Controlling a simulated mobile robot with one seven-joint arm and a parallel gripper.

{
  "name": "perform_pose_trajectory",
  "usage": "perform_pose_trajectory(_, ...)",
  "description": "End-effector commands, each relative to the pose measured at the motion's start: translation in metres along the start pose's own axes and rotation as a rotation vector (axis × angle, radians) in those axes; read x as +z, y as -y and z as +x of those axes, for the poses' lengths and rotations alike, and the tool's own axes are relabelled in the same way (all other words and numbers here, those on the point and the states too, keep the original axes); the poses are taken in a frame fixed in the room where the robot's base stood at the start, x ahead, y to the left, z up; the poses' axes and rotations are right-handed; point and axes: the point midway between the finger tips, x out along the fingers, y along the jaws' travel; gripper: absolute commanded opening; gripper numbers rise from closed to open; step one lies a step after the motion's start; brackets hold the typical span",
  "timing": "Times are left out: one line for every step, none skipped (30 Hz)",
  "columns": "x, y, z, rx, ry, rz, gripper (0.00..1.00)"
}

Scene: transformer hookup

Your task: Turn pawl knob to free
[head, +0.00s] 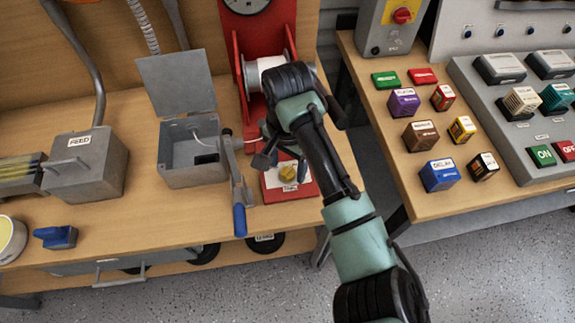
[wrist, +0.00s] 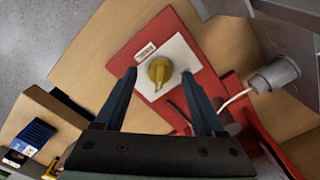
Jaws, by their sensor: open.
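The yellow pawl knob (wrist: 160,71) sits on a white plate (wrist: 178,54) on the red base of the winch in the wrist view. A small pointer on it faces the lower part of that picture. In the head view the knob (head: 288,173) shows just below my gripper (head: 265,158). My gripper (wrist: 165,85) is open and empty in the wrist view, with its two fingers apart and the knob between and beyond their tips. I cannot tell the gap in height. The label on the plate is too small to read.
A lever with a blue handle (head: 240,219) stands close left of the knob, beside an open grey box (head: 193,155). The red winch frame with a white spool (head: 266,70) rises behind. A second table with labelled blocks (head: 440,174) is at right.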

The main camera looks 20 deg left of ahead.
Motion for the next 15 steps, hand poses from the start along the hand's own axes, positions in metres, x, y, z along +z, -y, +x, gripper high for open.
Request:
perform_pose_trajectory(-0.0001, -0.0004, 0.0043, 0.000, 0.000, 0.001, 0.71)
perform_pose_trajectory(-0.0001, -0.0003, 0.0058, 0.000, 0.000, 0.000, 0.71)
perform_pose_trajectory(-0.0001, -0.0003, 0.0072, 0.000, 0.000, 0.000, 0.71)
perform_pose_trajectory(-0.0001, -0.0003, 0.0079, 0.000, -0.001, 0.000, 0.71)
perform_pose_trajectory(-0.0001, -0.0003, 0.0084, 0.000, -0.001, 0.000, 0.71)
perform_pose_trajectory(-0.0002, -0.0003, 0.0087, 0.000, -0.001, 0.000, 0.71)
perform_pose_trajectory(-0.0002, -0.0002, 0.0087, 0.000, -0.001, 0.000, 0.71)
perform_pose_trajectory(-0.0002, -0.0002, 0.0087, 0.000, -0.001, 0.000, 0.71)
perform_pose_trajectory(-0.0002, -0.0002, 0.0086, 0.000, -0.001, 0.000, 0.71)
perform_pose_trajectory(-0.0002, -0.0002, 0.0086, 0.000, -0.001, 0.000, 0.71)
perform_pose_trajectory(-0.0002, -0.0002, 0.0085, 0.000, -0.001, 0.000, 0.71)
perform_pose_trajectory(-0.0002, -0.0002, 0.0085, 0.000, -0.001, 0.000, 0.69)
perform_pose_trajectory(-0.0002, -0.0001, 0.0084, -0.001, -0.001, 0.000, 0.64)
perform_pose_trajectory(-0.0002, -0.0001, 0.0084, -0.001, -0.001, 0.000, 0.59)
perform_pose_trajectory(-0.0002, -0.0001, 0.0083, -0.001, -0.001, 0.000, 0.51)
